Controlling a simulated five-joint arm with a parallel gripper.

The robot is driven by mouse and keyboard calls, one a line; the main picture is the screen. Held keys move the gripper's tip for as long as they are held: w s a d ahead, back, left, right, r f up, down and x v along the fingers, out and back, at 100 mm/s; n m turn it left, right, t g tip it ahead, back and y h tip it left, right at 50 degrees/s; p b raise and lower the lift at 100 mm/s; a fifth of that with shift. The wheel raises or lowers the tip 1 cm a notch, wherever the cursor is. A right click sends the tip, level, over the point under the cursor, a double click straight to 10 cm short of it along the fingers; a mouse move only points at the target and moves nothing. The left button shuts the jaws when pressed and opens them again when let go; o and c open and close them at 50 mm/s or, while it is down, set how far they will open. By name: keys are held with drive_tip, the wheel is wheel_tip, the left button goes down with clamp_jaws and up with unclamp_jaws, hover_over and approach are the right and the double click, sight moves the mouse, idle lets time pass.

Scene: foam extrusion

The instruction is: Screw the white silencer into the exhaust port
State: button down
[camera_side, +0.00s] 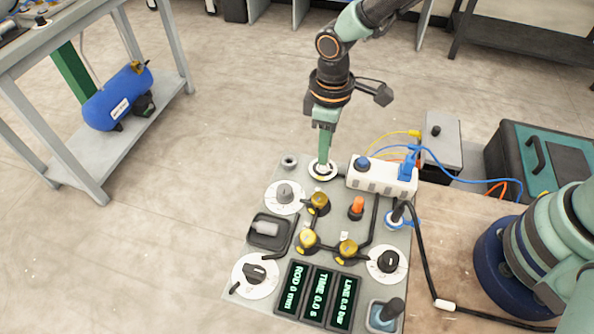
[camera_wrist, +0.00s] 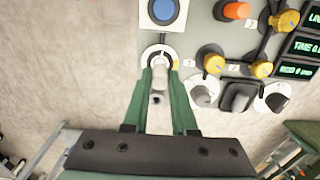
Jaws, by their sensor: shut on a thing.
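My gripper (camera_side: 323,160) points down at the far edge of the grey panel, over a round white ring with yellow and dark marks (camera_side: 322,175). In the wrist view my green fingers (camera_wrist: 159,63) are shut on a small pale piece, which looks like the white silencer (camera_wrist: 158,66). Its lower end is at the middle of the marked ring, which appears to be the exhaust port (camera_wrist: 148,51). The fingers hide most of the piece, so I cannot tell how deep it sits or whether it is straight.
A grey round socket (camera_side: 289,161) is at the panel's corner. A white block with a blue button (camera_side: 362,163) stands close right of my gripper. Yellow-capped fittings (camera_side: 318,203), an orange button (camera_side: 356,205), dials and a dark tray (camera_side: 271,231) crowd the panel. Floor left of it is clear.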

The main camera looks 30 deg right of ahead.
drive_tip(key=shift+f, duration=1.15)
idle(0.7)
